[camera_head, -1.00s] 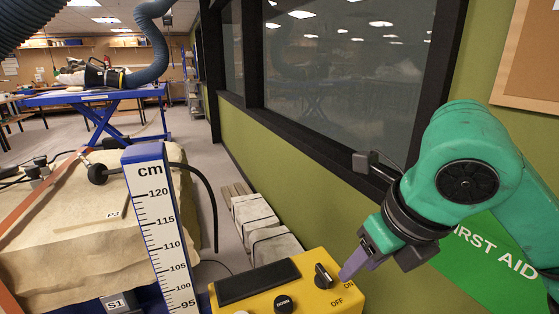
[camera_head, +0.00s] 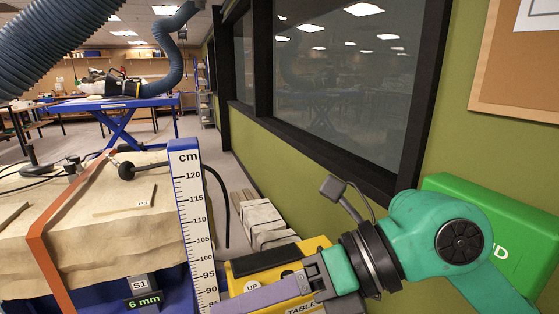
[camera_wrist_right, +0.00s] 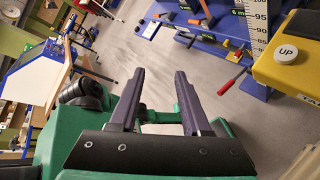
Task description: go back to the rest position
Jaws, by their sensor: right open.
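My right gripper (camera_head: 262,297) comes in from the right in the head view, in front of the yellow control box (camera_head: 272,262), and partly hides it. In the right wrist view my right gripper (camera_wrist_right: 158,75) has its two dark fingers spread apart with nothing between them. Grey floor shows beyond the fingertips. The yellow box (camera_wrist_right: 292,84) with its white UP button is at the right of that view, apart from the fingers. My left gripper is not in view.
A cm scale post (camera_head: 188,200) stands left of the yellow box. A large jacketed block (camera_head: 120,225) with an orange strap lies further left. A green first aid box (camera_head: 490,225) hangs on the wall behind my right arm. Blue framing with tools (camera_wrist_right: 210,40) shows in the wrist view.

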